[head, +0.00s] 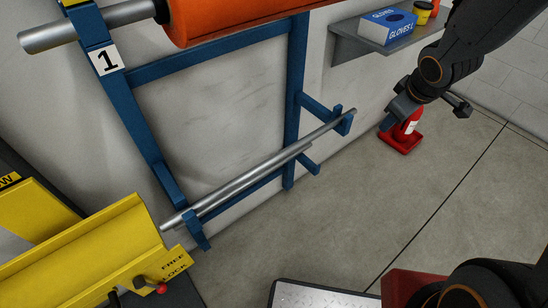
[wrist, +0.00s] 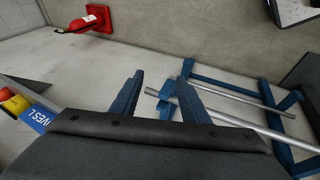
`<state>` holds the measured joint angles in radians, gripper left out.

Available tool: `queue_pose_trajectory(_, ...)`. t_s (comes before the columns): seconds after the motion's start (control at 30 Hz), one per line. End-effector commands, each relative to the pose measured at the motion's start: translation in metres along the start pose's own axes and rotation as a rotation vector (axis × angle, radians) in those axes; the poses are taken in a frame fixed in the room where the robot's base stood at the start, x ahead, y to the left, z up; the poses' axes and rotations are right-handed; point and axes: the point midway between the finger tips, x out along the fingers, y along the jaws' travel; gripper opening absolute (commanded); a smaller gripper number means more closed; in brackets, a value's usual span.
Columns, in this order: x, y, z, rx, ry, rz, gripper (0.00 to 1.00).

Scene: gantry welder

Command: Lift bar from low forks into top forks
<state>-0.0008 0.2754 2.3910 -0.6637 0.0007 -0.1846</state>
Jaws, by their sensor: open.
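Grey metal bar lengths (head: 250,178) lie slanted across the low forks (head: 343,121) of a blue rack. Two parallel lengths show; the head view does not clearly separate them. They also show in the wrist view (wrist: 235,124), at the right. The blue rack (head: 130,115) carries a "1" label. At its top, an orange roll (head: 235,18) sits on another grey bar (head: 48,36); the top forks are mostly cut off. My gripper (head: 428,108) is open and empty, right of the low forks and apart from the bar. Its blue fingers (wrist: 162,72) are spread in the wrist view.
A red extinguisher (head: 409,121) stands on a red base behind my gripper. Yellow machinery (head: 80,260) is at lower left. Open floor (head: 300,225) lies before the rack.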

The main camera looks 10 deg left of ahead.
Motion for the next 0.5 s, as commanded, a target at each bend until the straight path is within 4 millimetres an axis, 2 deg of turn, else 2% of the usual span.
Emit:
queue_pose_trajectory(0.03, 0.018, 0.002, -0.022, -0.138, 0.074, -0.002, 0.41)
queue_pose_trajectory(0.1, 0.037, -0.003, -0.056, -0.348, 0.2, -0.009, 0.41)
queue_pose_trajectory(0.17, 0.051, -0.015, -0.082, -0.519, 0.313, -0.03, 0.41)
queue_pose_trajectory(0.2, 0.058, -0.028, -0.098, -0.63, 0.393, -0.05, 0.41)
queue_pose_trajectory(0.27, 0.066, -0.051, -0.116, -0.79, 0.516, -0.09, 0.41)
queue_pose_trajectory(0.3, 0.07, -0.07, -0.124, -0.888, 0.601, -0.122, 0.41)
queue_pose_trajectory(0.4, 0.071, -0.117, -0.131, -1.101, 0.808, -0.215, 0.41)
queue_pose_trajectory(0.5, 0.065, -0.156, -0.124, -1.253, 0.991, -0.311, 0.41)
